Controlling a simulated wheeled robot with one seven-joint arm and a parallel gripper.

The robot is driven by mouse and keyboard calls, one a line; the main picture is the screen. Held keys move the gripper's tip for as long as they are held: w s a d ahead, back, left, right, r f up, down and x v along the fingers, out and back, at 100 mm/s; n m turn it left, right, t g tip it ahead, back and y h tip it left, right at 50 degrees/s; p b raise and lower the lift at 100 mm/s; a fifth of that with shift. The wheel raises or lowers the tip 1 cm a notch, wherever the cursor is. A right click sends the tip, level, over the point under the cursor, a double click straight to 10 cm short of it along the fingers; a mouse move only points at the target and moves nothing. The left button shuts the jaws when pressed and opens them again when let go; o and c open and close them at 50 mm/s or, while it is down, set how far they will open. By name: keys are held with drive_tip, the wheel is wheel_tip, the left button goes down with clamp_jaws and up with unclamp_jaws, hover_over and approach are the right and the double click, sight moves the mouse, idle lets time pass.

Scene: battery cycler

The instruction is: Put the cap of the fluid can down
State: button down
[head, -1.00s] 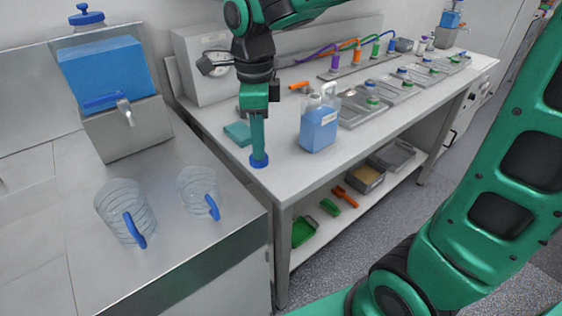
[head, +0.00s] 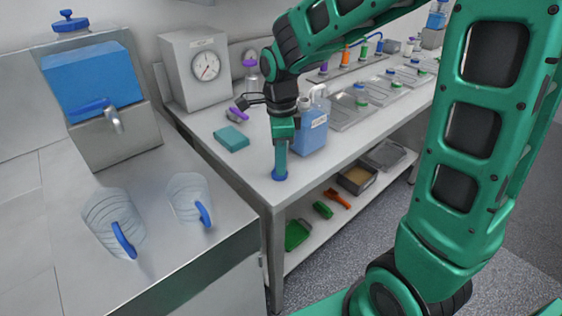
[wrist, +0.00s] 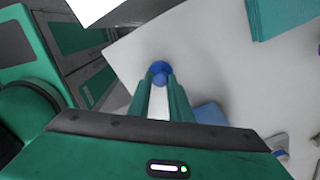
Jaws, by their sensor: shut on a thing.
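My gripper (head: 280,171) points straight down over the near corner of the bench (head: 222,160). Its fingers are shut on a small round blue cap (head: 279,177), which shows at the fingertips in the wrist view (wrist: 160,68). I cannot tell whether the cap touches the bench top. The fluid can (head: 313,134), a clear jug of blue liquid with a handle, stands upright just behind and right of the gripper. Its neck is uncapped. My wrist partly covers it. A blue piece of it shows right of the fingers in the wrist view (wrist: 210,113).
A teal box (head: 231,138) lies left of the gripper. A gauge unit (head: 197,70) stands behind it, and trays (head: 352,108) run along the right. Two clear jugs (head: 112,222) and a blue tank (head: 95,80) stand on the left counter. Bench edges lie close to the gripper.

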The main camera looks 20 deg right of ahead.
drive_tip(key=shift+f, duration=0.4)
drive_tip(key=c, duration=1.6)
unclamp_jaws()
wheel_tip(320, 180, up, 12)
drive_tip(key=s+d+f+n, duration=0.2)
drive_tip(key=s+d+n, duration=0.3)
drive_tip(key=s+d, duration=0.1)
drive_tip(key=s+d+f+n, duration=0.2)
drive_tip(key=s+d+n, duration=0.3)
drive_tip(key=s, duration=0.4)
drive_tip(key=s+d+f+n, duration=0.3)
drive_tip(key=s+d+n, duration=0.2)
drive_tip(key=s, duration=0.3)
drive_tip(key=shift+s+d+f, duration=0.1)
drive_tip(key=shift+d, duration=0.7)
